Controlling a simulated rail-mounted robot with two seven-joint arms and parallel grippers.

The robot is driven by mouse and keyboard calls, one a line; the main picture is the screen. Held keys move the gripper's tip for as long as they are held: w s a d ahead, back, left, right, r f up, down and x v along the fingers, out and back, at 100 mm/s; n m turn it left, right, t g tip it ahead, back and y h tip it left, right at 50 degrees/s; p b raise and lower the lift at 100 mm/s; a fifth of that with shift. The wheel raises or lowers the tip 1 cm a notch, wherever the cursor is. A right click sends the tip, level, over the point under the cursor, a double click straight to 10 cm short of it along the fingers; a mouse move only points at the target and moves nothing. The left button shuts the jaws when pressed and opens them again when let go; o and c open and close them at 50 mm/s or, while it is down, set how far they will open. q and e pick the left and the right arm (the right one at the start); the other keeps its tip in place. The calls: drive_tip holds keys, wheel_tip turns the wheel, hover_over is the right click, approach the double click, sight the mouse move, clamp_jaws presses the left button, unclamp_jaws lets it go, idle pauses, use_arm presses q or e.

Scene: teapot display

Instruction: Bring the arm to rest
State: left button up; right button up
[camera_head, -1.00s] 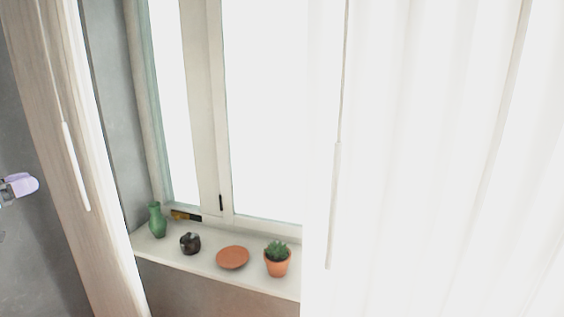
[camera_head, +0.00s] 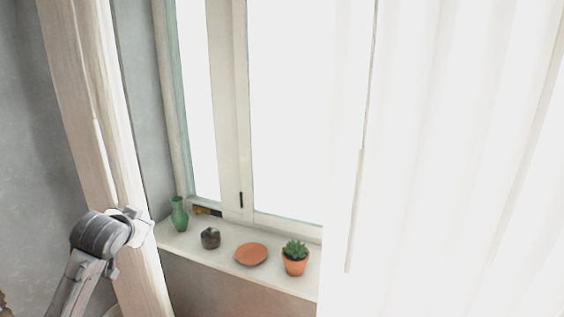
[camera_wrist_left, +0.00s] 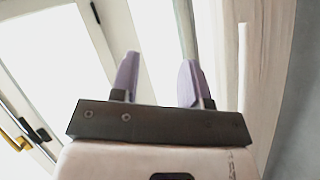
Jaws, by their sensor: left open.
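My left arm (camera_head: 88,245) rises from the lower left in the head view, in front of the wooden curtain-like panel. Its fingers cannot be made out there. In the left wrist view my left gripper (camera_wrist_left: 158,75) shows two purple-tipped fingers set apart, with nothing between them. A small dark pot (camera_head: 210,238) stands on the window sill, to the right of the arm and apart from it. My right gripper is not in view.
The sill (camera_head: 185,243) also holds a green vase (camera_head: 179,214), a terracotta saucer (camera_head: 251,254), a potted succulent (camera_head: 295,258) and a yellow-black item (camera_head: 207,210). A pale panel (camera_head: 100,130) stands left; a white curtain (camera_head: 450,150) covers the right.

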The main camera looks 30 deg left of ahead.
use_arm(q)
drive_tip(key=s+d+f+m+h+p, duration=0.2)
drive_tip(key=s+d+f, duration=0.1)
drive_tip(key=d+f, duration=0.8)
drive_tip(key=s+d+f+m+h+p, duration=0.1)
drive_tip(key=s+d+f+m+h, duration=0.15)
drive_tip(key=d+f, duration=0.8)
drive_tip(key=s+d+f+g+h+p, duration=0.25)
drive_tip(key=s+d+f, duration=0.25)
drive_tip(key=s+d, duration=0.45)
drive_tip(key=s+d+f+g+h+p, duration=0.1)
drive_tip(key=s+d+f+g, duration=0.3)
drive_tip(key=s+d, duration=0.55)
wheel_tip(320, 180, up, 37)
drive_tip(key=s+p, duration=0.1)
drive_tip(key=p, duration=3.7)
drive_tip(key=shift+s+a+r, duration=0.2)
drive_tip(key=shift+s, duration=0.05)
